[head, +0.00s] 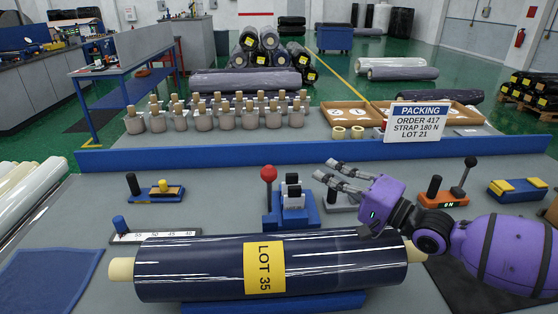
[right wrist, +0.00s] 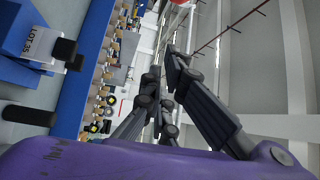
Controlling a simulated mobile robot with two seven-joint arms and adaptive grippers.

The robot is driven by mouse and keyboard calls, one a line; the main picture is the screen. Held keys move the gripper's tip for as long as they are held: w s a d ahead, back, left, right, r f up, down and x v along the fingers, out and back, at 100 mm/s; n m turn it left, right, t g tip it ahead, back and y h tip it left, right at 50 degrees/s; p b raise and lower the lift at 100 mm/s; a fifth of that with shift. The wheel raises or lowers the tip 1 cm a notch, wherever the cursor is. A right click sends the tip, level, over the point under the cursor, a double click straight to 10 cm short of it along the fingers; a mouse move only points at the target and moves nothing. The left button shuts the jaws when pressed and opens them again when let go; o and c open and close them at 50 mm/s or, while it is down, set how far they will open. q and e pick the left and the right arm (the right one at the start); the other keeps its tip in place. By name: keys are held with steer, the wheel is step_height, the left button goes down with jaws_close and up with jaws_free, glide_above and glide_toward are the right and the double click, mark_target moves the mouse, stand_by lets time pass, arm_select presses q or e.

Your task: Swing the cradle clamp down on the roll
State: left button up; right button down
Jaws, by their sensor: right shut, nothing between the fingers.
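A dark blue wrapped roll (head: 350,262) with a yellow LOT 35 label (head: 264,267) lies across a blue cradle (head: 335,302) at the front. Behind its middle stands a blue fixture (head: 272,221) with a red-knobbed lever (head: 268,174) upright, apart from the roll; I cannot tell for sure that this is the clamp. My right gripper (head: 333,171), purple with grey fingers, is above and behind the roll, right of the lever and not touching it. It is shut and empty; its fingers also show in the right wrist view (right wrist: 163,75). My left gripper is out of view.
A black-knobbed lever (head: 469,163) and a yellow-topped blue block (head: 517,190) are at the right.

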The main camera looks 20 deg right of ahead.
mark_target(269, 191)
arm_select(q)
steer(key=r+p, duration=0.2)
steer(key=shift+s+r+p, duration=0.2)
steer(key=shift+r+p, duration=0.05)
steer(key=shift+p, duration=0.15)
arm_select(e)
steer(key=w+a, duration=0.5)
steer(key=a, duration=0.2)
steer(key=shift+w+a+r, duration=0.15)
steer(key=shift+w+r, duration=0.15)
steer(key=shift+r, duration=0.05)
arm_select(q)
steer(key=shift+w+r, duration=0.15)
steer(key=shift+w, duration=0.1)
arm_select(e)
steer(key=shift+s, duration=0.15)
